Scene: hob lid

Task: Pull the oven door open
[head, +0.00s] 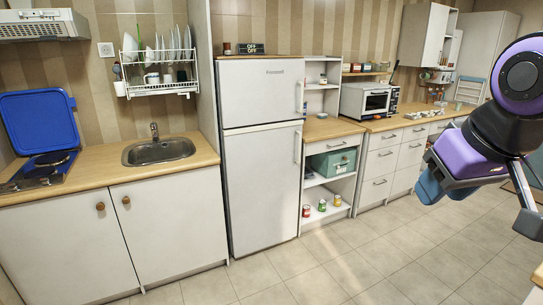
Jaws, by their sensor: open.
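A white countertop oven (365,101) stands on the wooden counter right of the fridge. Its front, with a dark glass window (377,102), faces the room, and its door looks shut. The door handle is too small to make out clearly. My gripper (478,203) hangs at the right edge of the head view, open, with nothing seen between its fingers. It is in front of the right-hand cabinets, nearer the camera than the oven and apart from it. Part of my arm is cut off by the frame.
The fridge (262,155) stands left of the oven. White drawers (381,162) are under the counter. A shelf holds a green box (333,162) and several cans. At left are a sink (158,151) and a hob with a raised blue lid (38,121). The tiled floor (370,255) is clear.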

